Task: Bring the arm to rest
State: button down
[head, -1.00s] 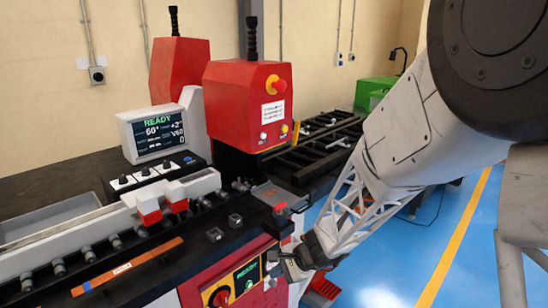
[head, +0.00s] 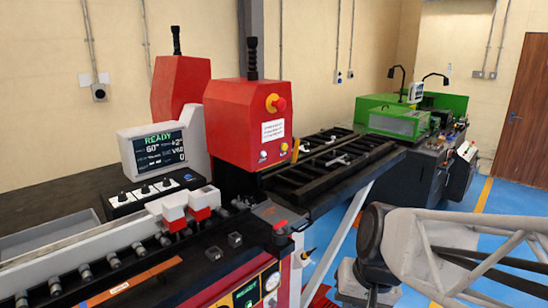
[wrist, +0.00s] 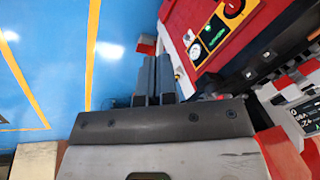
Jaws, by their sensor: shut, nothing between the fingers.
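My gripper (wrist: 156,70) shows in the wrist view, with its two dark grey fingers side by side and shut, nothing between them. The fingers point past the front of the red bending machine, above the blue floor. In the head view my arm (head: 450,252) reaches in from the lower right, in front of the machine's right end. Its grey lattice link and dark joint are visible. I cannot make out the fingers clearly there. The busbar bender (head: 243,125) has a red head, and its screen (head: 160,150) reads READY.
The machine's control panel (wrist: 205,40) with a gauge is close to my gripper's right. A black roller table (head: 330,160) extends behind the machine. A green machine (head: 395,122) stands at the back right, near a brown door (head: 522,115). Blue floor with yellow lines is open at the left of the wrist view.

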jog(key=s+d+r+n+h, duration=0.1)
jog(key=s+d+r+h, duration=0.1)
jog(key=s+d+r, duration=0.1)
jog(key=s+d, duration=0.1)
jog(key=s, duration=0.1)
jog(key=shift+s+d+n+t+h, duration=0.2)
jog(key=shift+s+n+t+h, duration=0.1)
jog(key=shift+t, duration=0.1)
dwell(1.7)
